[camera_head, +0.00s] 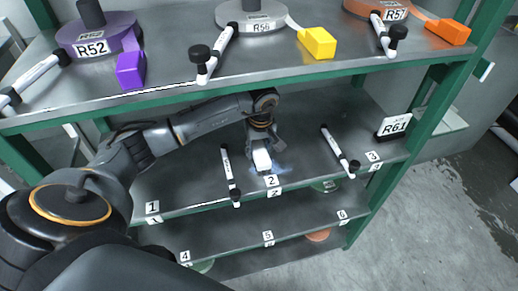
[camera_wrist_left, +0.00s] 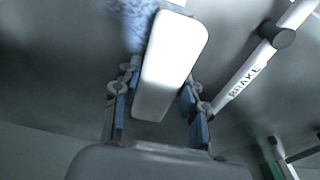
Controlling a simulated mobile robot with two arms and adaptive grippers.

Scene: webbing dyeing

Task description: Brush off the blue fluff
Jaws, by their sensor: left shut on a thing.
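My left gripper (camera_head: 262,150) reaches from the left onto the middle shelf board (camera_head: 190,180) and is shut on a white block-shaped brush (camera_head: 262,160). In the left wrist view the brush (camera_wrist_left: 172,62) sits between the two fingers. The blue fluff (camera_head: 279,170) is a faint pale-blue patch on the shelf by the brush, near the label 2. In the left wrist view the fluff (camera_wrist_left: 132,22) lies right beside the brush and is partly hidden by it. I cannot tell whether the brush touches it. My right gripper is not in view.
Brake levers stand on both sides of the gripper, one left (camera_head: 229,175) and one right (camera_head: 340,152). The upper shelf (camera_head: 180,88) holds purple, grey and orange webbing rolls. An R61 sign (camera_head: 394,125) stands at the right end. Lower shelf (camera_head: 220,232) lies beneath.

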